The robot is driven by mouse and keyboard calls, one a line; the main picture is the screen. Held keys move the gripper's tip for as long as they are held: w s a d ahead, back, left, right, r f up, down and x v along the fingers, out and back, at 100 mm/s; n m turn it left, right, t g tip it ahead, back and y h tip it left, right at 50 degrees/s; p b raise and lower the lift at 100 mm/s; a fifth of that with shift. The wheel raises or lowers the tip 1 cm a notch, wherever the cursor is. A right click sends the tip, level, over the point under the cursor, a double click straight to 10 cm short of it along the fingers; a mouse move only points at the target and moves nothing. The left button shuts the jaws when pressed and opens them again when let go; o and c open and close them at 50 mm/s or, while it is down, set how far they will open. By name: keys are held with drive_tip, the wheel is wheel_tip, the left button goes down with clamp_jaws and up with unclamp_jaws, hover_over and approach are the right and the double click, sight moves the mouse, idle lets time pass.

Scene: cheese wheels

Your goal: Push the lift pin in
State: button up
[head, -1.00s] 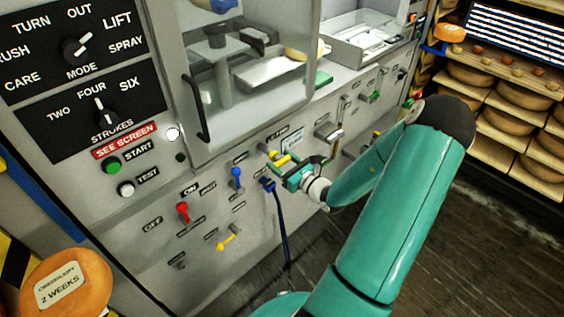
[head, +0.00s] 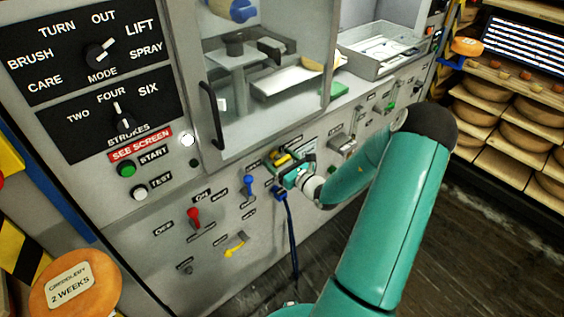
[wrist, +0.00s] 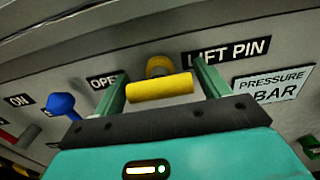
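The lift pin is a yellow crossbar handle (wrist: 160,88) on a round yellow collar (wrist: 160,66), next to the LIFT PIN label (wrist: 230,51) in the wrist view. My gripper (wrist: 162,80) is open, with one finger beyond each end of the crossbar. The gaps at the ends look small, and I cannot tell whether either finger touches. In the head view my gripper (head: 288,167) is at the grey panel, over the yellow handle (head: 281,157), which it partly hides. How far the pin stands out is hard to tell.
A blue knob (wrist: 62,106) by the OPEN label is left of the pin. A PRESSURE BAR label (wrist: 272,87) is right of it. A red lever (head: 194,218), a yellow lever (head: 236,244) and a hanging blue cord (head: 291,240) are nearby. A mode dial (head: 103,51) points towards LIFT.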

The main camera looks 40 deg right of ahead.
drive_tip(key=s, duration=1.4)
drive_tip(key=shift+s+d, duration=0.1)
drive_tip(key=shift+d, duration=0.1)
drive_tip(key=a+r+n+g+y, duration=0.55)
drive_tip(key=a+n, duration=0.45)
drive_tip(key=a, duration=0.3)
drive_tip(key=a+r+n+g+y, duration=0.45)
drive_tip(key=a+n+g, duration=0.25)
drive_tip(key=a+n, duration=0.45)
drive_tip(key=s+a+r+n+h, duration=0.2)
drive_tip(key=s+r+n+h, duration=0.1)
drive_tip(key=r+n, duration=0.1)
drive_tip(key=s+a+r+n+h, duration=0.2)
drive_tip(key=s+r+n+h, duration=0.1)
drive_tip(key=r+n+h, duration=0.1)
drive_tip(key=s+a+r+n+h, duration=0.2)
drive_tip(key=s+r+n+h, duration=0.1)
drive_tip(key=r+n, duration=0.2)
drive_tip(key=shift+a+r+n+h, duration=0.2)
drive_tip(key=shift+a+n+h, duration=0.1)
drive_tip(key=shift+n, duration=0.25)
